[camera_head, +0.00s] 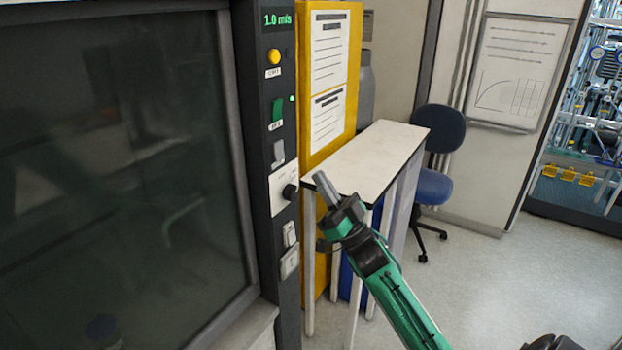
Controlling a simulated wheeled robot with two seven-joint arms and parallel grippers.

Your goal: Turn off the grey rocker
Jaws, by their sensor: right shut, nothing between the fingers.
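The grey rocker (278,153) is a small light-grey switch on the dark vertical control strip (262,190) at the right edge of the large dark glass panel. It sits below a green rocker (278,108) and above a white plate with a black knob (289,191). Its tilt is too small to tell. My right gripper (322,183) is shut and empty, its grey fingers pointing up and left. In the picture it is right of and below the grey rocker, apart from it, close to the knob's right side. My left gripper is not in view.
A yellow button (274,56) and a green display reading 1.0 m/s (277,19) top the strip. White switches (289,236) sit below the knob. A yellow cabinet (351,50) and white table (385,150) stand behind my gripper. A blue chair (437,185) stands farther right; the floor there is clear.

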